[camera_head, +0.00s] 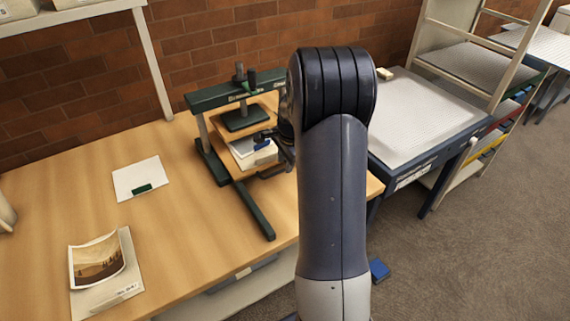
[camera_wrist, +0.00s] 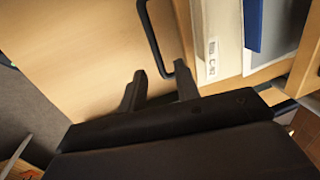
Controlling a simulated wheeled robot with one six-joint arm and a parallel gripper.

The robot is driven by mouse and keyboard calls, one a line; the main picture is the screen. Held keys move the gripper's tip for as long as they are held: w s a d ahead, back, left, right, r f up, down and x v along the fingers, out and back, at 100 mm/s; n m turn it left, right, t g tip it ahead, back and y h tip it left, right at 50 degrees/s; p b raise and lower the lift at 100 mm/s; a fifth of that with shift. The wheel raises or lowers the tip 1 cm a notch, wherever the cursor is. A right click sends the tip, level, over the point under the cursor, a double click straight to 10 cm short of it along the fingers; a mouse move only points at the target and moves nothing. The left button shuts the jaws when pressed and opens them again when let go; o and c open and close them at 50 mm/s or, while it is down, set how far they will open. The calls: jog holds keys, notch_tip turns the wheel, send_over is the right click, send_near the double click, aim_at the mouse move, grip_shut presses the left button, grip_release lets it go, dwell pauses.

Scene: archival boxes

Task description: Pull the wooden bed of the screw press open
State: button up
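The screw press (camera_head: 207,101) has a dark green frame and stands on the wooden table against the brick wall. Its wooden bed (camera_head: 229,165) lies under the green platen and bears a pale stack of papers (camera_head: 242,157). The bed's edge (camera_wrist: 184,30) also shows in the wrist view, with a black loop handle (camera_wrist: 150,38) on its side. My gripper (camera_wrist: 160,74) is open, and the handle's near end lies at the mouth between its fingertips. I cannot tell whether a finger touches it. My arm hides the press's right side in the head view.
A white card with a green clip (camera_head: 140,178) and a photograph on a mount (camera_head: 97,264) lie on the table's left. A tray table (camera_head: 425,115) and a shelf rack stand at the right. The table (camera_head: 190,245) is clear in front of the press.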

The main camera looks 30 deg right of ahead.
jog(key=shift+w+f, duration=0.15)
jog(key=shift+f, duration=0.75)
jog(key=shift+c, duration=0.2)
grip_shut()
